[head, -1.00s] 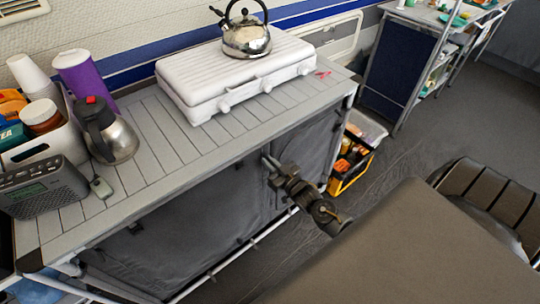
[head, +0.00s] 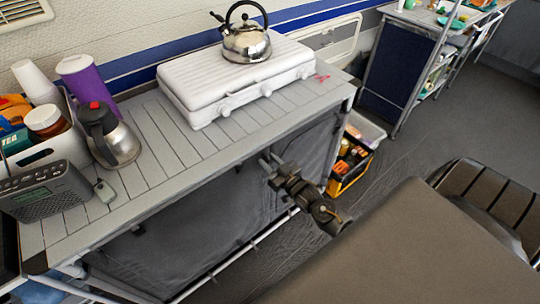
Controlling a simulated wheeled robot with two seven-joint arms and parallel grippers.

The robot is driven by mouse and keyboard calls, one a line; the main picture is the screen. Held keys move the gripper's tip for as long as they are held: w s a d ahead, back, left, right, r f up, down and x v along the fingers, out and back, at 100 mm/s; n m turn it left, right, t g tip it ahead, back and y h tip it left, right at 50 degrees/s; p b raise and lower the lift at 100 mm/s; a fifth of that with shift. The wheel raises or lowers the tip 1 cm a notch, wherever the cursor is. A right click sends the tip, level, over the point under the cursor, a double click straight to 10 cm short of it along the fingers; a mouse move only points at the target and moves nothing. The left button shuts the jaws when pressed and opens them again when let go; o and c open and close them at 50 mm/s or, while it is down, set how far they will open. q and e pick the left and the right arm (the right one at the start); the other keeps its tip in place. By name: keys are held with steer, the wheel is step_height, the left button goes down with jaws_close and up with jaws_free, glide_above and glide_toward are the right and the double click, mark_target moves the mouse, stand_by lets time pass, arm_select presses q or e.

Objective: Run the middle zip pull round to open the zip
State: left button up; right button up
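The grey fabric cupboard front (head: 175,250) hangs under the slatted counter. Dark seams run along its top and between its panels, and small dark tabs show near its upper edge. The middle zip pull is too small to make out and may be hidden by my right gripper (head: 268,160). My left gripper is out of view.
On the counter (head: 150,190) stand a white stove (head: 235,85) with a kettle (head: 245,42), a steel jug (head: 112,140) and a radio (head: 45,190). A yellow-and-black crate (head: 350,165) stands on the floor right of the cupboard. Dark floor lies in front.

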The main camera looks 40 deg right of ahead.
steer(key=shift+f, duration=0.15)
steer(key=shift+s, duration=0.25)
steer(key=s+b, duration=0.1)
steer(key=s, duration=0.9)
steer(key=shift+s+d, duration=0.15)
steer(key=shift+d, duration=0.2)
